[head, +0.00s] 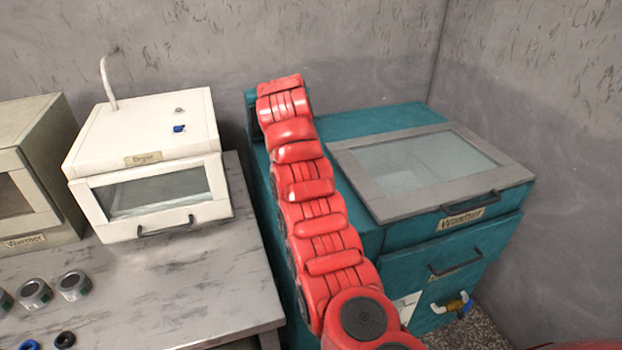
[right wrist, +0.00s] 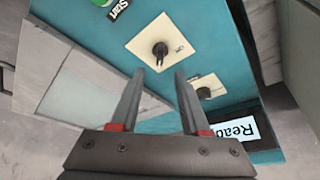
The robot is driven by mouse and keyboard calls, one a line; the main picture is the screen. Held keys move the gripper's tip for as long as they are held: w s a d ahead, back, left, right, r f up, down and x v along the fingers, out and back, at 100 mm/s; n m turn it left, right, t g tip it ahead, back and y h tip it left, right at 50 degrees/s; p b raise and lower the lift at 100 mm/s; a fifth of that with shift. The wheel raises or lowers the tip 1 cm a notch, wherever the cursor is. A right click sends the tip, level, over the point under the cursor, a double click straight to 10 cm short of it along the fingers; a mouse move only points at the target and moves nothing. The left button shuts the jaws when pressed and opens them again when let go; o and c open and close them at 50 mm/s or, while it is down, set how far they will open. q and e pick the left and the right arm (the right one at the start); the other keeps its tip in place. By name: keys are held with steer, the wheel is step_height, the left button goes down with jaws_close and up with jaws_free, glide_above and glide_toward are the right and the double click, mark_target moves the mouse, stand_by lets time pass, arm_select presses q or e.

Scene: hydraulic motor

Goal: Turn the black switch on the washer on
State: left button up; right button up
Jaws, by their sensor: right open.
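The teal washer (head: 385,117) stands at the right in the head view, its glass-topped lid closed. My red right arm reaches over its left side and hides the control panel there. In the right wrist view, the black switch (right wrist: 160,50) sits on a cream plate with small lettering on the teal panel (right wrist: 205,30). My right gripper (right wrist: 160,78) is open, its two fingers pointing toward the switch. The switch shows just beyond the fingertips, roughly centred between them; I cannot tell whether they touch. My left gripper is not in view.
A second cream plate with a knob (right wrist: 204,93), a "Read..." display (right wrist: 236,130) and a green button (right wrist: 101,2) labelled Start are near the switch. A white dryer (head: 150,150) and a warmer (head: 32,165) stand left, with small metal cups (head: 73,284) on the table.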

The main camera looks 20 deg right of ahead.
steer(key=b+v, duration=0.1)
steer(key=v, duration=0.9)
steer(key=shift+r, duration=0.25)
